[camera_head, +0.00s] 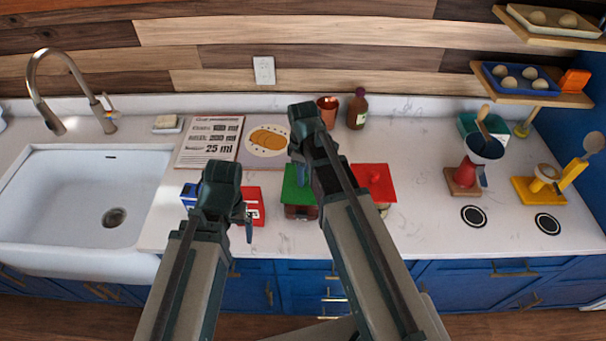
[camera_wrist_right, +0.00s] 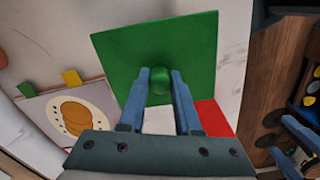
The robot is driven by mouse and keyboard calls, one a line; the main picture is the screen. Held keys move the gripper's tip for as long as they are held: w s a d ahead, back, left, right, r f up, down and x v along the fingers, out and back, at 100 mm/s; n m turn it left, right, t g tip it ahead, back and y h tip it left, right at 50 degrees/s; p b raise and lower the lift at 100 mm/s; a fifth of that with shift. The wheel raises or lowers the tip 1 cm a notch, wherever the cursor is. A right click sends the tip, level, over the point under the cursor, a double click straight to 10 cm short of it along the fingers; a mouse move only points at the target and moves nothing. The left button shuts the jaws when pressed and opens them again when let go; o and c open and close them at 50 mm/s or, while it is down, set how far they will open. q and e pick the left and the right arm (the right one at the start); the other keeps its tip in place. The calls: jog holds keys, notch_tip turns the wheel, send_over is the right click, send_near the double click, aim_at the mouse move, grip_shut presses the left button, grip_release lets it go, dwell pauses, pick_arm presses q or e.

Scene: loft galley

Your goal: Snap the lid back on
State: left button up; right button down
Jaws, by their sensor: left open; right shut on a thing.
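The green square lid (camera_head: 293,196) is in my right gripper (camera_head: 302,178), whose fingers are shut on its round knob. In the right wrist view the green lid (camera_wrist_right: 190,48) shows with its knob between the blue fingertips (camera_wrist_right: 160,82). A dark brown container (camera_head: 300,212) shows directly below the lid; I cannot tell whether the lid touches it. A red square lid (camera_head: 374,178) tops another container, partly hidden by my right arm. My left gripper (camera_head: 246,222) is open and empty, left of the brown container and in front of a red and white box.
The red and white box (camera_head: 256,207) and a blue box (camera_head: 189,194) flank my left gripper. The sink (camera_head: 70,200) is at left.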

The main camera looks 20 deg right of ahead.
jog(key=c, duration=0.5)
grip_release()
jog(key=o, duration=0.5)
jog(key=shift+c, duration=0.2)
jog(key=shift+r+p, duration=3.55)
